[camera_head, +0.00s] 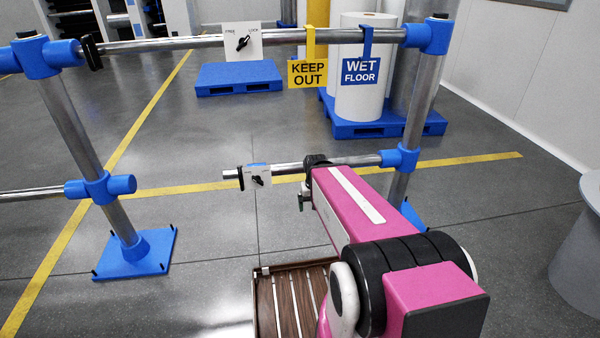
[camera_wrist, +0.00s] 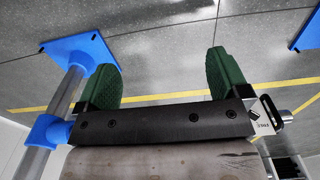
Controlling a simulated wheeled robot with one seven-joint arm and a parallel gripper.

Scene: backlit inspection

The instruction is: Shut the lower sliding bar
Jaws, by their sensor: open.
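The lower sliding bar (camera_head: 285,167) is a metal tube running left from the blue joint (camera_head: 400,158) on the right post. Its dark-ringed free end stops well short of the lower blue socket (camera_head: 100,187) on the left post, leaving a wide gap. A white plate with a black latch (camera_head: 257,178) sits near that end; it also shows in the wrist view (camera_wrist: 264,116). My gripper (camera_head: 305,198) is at the bar, just right of the plate. In the wrist view its green fingers (camera_wrist: 162,75) are apart with only floor between them. Contact with the bar is hidden.
The upper bar (camera_head: 180,42) spans both posts, with a latch plate (camera_head: 243,42), a yellow KEEP OUT sign (camera_head: 307,73) and a blue WET FLOOR sign (camera_head: 360,72). A blue foot plate (camera_head: 135,256) carries the left post. Floor left of the lower bar is clear.

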